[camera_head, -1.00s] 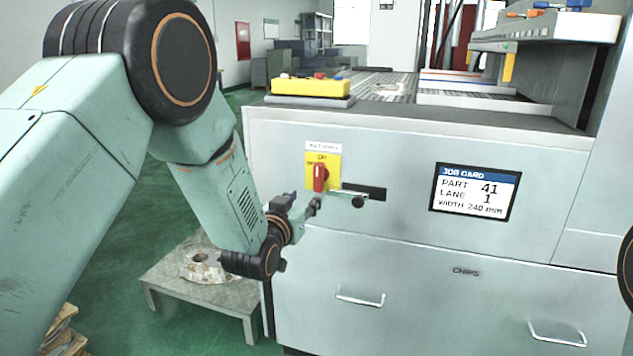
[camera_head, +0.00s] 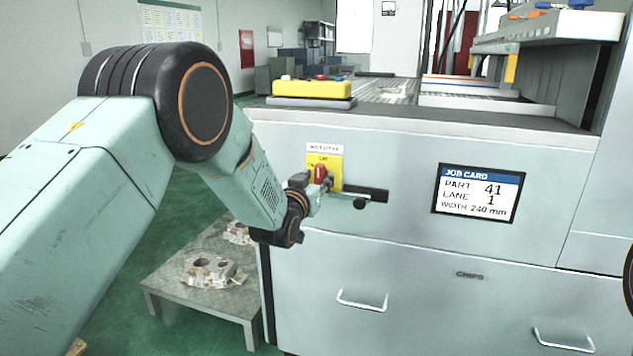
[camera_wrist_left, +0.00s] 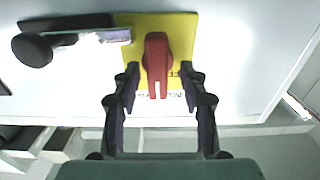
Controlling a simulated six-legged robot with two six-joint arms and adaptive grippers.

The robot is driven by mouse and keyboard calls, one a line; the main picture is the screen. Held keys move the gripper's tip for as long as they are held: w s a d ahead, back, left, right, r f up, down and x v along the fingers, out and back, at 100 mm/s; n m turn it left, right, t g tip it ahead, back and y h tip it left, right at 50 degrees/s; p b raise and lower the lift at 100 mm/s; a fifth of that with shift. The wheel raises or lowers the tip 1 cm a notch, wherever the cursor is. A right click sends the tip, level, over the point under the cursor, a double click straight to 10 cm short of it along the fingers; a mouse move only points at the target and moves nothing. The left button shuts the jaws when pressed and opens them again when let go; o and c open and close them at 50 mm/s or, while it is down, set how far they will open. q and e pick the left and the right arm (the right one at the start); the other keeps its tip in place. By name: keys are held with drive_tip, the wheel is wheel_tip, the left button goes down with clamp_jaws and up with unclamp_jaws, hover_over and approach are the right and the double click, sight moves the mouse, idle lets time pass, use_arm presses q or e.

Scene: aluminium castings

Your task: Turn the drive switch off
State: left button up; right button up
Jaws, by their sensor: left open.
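The drive switch is a red rotary handle (camera_head: 320,173) on a yellow plate (camera_head: 337,171) on the grey machine front. In the head view the handle stands upright, partly covered by my left gripper (camera_head: 318,181). In the left wrist view the red handle (camera_wrist_left: 157,66) lies between the tips of my left gripper (camera_wrist_left: 159,80), with a gap on each side. The gripper is open, its two fingers on either side of the handle's end. Lettering on the yellow plate is mostly hidden in the wrist view. My right gripper is not in view.
A black-knobbed lever (camera_head: 360,202) sticks out beside the switch, close to the gripper; its knob (camera_wrist_left: 32,50) also shows in the wrist view. A job card screen (camera_head: 478,193) is to the right. A low table (camera_head: 165,289) with castings (camera_head: 212,271) stands below left.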

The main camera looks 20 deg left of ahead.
use_arm(q)
drive_tip(key=shift+d, duration=0.2)
drive_tip(key=shift+c, duration=0.4)
drive_tip(key=shift+a, duration=0.15)
drive_tip(key=shift+c, duration=1.4)
clamp_jaws()
